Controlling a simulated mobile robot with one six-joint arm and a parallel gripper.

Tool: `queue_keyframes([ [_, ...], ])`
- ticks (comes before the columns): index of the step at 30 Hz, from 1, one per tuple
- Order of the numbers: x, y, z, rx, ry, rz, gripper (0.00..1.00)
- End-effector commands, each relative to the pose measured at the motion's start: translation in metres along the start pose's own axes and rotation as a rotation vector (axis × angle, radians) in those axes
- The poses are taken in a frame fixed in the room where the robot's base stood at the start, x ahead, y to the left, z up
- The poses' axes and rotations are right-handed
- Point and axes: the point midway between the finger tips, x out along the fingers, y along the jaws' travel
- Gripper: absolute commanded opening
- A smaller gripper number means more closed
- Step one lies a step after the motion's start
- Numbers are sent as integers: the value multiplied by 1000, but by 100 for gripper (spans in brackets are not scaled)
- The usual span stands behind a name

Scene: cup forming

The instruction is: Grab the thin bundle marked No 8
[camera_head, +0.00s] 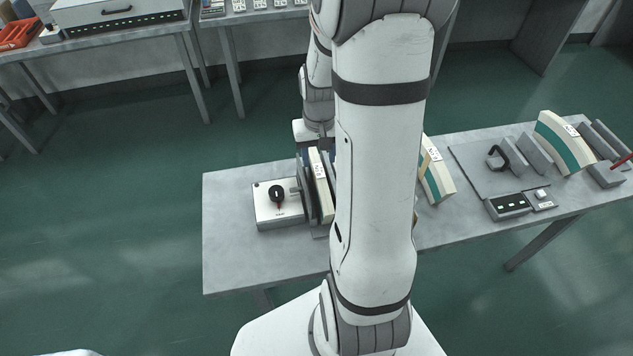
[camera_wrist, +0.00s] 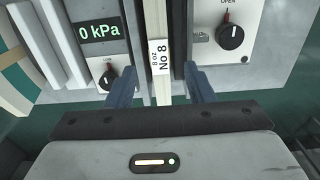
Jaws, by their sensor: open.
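The thin bundle marked No 8 (camera_wrist: 161,90) is a narrow cream stack with a white label reading "8 oz No 8". In the wrist view it stands upright between dark plates. My gripper (camera_wrist: 163,88) is open, with one blue-grey finger on each side of the bundle and a gap showing on both sides. In the head view a cream bundle with a white label (camera_head: 321,187) stands in a dark rack on the table, and its label is too small to read. My arm hides part of that area and most of the gripper.
A box with a black knob (camera_head: 278,204) stands close beside the rack. A display reading 0 kPa (camera_wrist: 100,30) is on the other side. Thicker cream-and-teal bundles (camera_head: 564,143) stand farther right on the grey table (camera_head: 235,255). The table's left end is clear.

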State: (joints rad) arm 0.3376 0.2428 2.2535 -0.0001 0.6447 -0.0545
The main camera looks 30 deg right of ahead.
Motion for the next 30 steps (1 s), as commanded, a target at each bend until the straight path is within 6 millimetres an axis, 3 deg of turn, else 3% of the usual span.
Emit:
queue_keyframes([
  [9,37,0,0,-1,-3,0,48],
  [17,39,0,0,-2,-1,0,48],
  [30,39,0,0,-2,-1,0,13],
])
